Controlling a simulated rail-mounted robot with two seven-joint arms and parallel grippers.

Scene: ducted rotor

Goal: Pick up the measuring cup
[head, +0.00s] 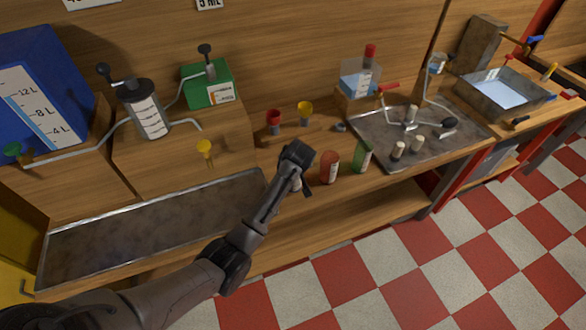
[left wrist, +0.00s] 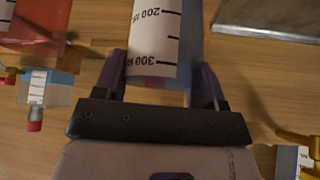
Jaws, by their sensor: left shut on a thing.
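The measuring cup (left wrist: 152,40) shows in the left wrist view as a cylinder with a white scale label marked 200 and 300, bluish at its lower edge. My left gripper (left wrist: 160,78) is shut on it, with a dark finger on each side. In the head view my left gripper (head: 300,180) is over the front part of the wooden bench. It hides most of the cup there, with only a small pale bit showing below the wrist. I cannot tell whether the cup touches the bench. My right gripper is not in view.
A red container (head: 329,168) and a green one (head: 362,158) stand just right of the gripper. Red (head: 274,121) and yellow (head: 305,110) funnel-like cups stand behind. A metal tray (head: 150,230) lies left, and a metal plate (head: 380,122) with pale pieces lies right.

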